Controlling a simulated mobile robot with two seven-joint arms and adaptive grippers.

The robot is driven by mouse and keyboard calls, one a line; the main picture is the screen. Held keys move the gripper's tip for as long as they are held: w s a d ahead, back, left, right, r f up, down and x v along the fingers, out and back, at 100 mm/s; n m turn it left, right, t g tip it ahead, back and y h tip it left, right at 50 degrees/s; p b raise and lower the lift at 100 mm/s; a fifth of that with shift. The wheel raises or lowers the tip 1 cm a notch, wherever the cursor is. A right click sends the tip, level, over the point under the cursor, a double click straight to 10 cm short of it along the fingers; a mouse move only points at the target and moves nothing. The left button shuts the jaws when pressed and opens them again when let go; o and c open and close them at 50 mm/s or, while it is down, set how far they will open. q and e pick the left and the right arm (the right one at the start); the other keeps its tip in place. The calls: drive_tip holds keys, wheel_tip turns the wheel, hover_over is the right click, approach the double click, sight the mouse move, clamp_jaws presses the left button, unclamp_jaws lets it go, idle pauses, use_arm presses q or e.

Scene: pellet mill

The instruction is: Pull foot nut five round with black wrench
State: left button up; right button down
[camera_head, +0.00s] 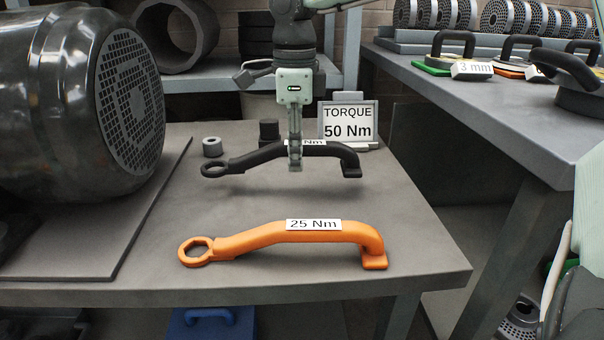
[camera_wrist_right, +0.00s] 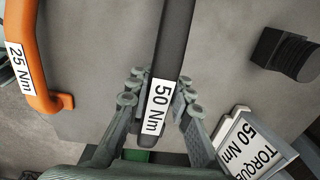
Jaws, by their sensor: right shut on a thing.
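The black wrench (camera_head: 262,155), labelled 50 Nm, is at the back of the grey table, its ring end to the left and its bent foot to the right. My right gripper (camera_head: 295,160) comes down from above and is shut on its handle, near the label. In the right wrist view the fingers (camera_wrist_right: 158,100) lie on both sides of the black handle (camera_wrist_right: 172,45). I cannot tell whether the wrench touches the table. Foot nut five cannot be made out. My left gripper is not in view.
An orange 25 Nm wrench (camera_head: 290,236) lies in front. A TORQUE 50 Nm sign (camera_head: 347,121), a black stud-like part (camera_head: 268,130) and a small grey ring (camera_head: 212,147) stand behind. A large dark motor-like drum (camera_head: 70,100) fills the left. A side bench (camera_head: 500,110) stands right.

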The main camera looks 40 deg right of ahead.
drive_tip(key=shift+r+p, duration=0.85)
drive_tip(key=shift+r, duration=0.85)
drive_tip(key=c, duration=1.9)
unclamp_jaws()
clamp_jaws()
